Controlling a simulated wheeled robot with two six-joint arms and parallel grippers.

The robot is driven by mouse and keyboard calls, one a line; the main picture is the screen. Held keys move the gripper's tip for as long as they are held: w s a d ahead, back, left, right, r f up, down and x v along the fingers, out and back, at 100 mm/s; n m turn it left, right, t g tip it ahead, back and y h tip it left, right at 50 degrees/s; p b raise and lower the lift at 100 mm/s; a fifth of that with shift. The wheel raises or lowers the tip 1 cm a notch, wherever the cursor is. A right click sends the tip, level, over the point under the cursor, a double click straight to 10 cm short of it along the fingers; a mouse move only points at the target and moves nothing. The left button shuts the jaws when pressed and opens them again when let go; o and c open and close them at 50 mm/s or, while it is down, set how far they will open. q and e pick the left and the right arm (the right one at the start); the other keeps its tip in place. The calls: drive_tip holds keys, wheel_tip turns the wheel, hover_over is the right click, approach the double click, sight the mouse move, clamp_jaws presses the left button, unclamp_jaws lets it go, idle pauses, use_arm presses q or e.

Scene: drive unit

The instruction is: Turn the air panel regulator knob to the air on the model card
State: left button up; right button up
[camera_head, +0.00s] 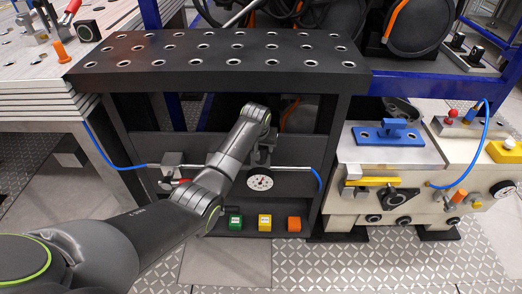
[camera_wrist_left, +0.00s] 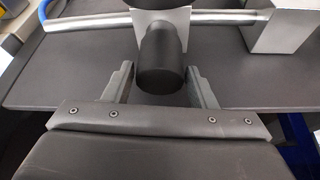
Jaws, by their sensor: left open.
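The regulator knob (camera_wrist_left: 161,62) is a dark, smooth cylinder in front of a light metal block on a silver pipe in the left wrist view. My left gripper (camera_wrist_left: 160,76) is open, with one finger on each side of the knob and a gap visible to each. In the head view my left gripper (camera_head: 264,142) is at the dark air panel (camera_head: 294,181), mostly hidden by my own wrist, and the knob cannot be made out. A round white gauge (camera_head: 260,181) sits just below. I cannot make out a model card. My right gripper is not in view.
A black perforated table (camera_head: 221,80) overhangs the panel. A valve with a red handle (camera_head: 181,182) is left on the pipe. A beige unit (camera_head: 385,160) stands right.

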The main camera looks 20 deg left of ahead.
use_arm(q)
drive_tip(key=shift+x, duration=1.1)
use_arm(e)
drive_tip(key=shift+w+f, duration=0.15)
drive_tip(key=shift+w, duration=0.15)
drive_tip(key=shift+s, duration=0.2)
use_arm(q)
drive_tip(key=c, duration=0.7)
drive_tip(key=shift+r+n+p, duration=0.25)
drive_tip(key=shift+n+p, duration=0.15)
drive_tip(key=shift+n+y, duration=0.3)
drive_tip(key=shift+n, duration=0.1)
drive_tip(key=shift+f+n+p, duration=0.2)
drive_tip(key=shift+n+p, duration=0.2)
drive_tip(key=shift+n, duration=0.1)
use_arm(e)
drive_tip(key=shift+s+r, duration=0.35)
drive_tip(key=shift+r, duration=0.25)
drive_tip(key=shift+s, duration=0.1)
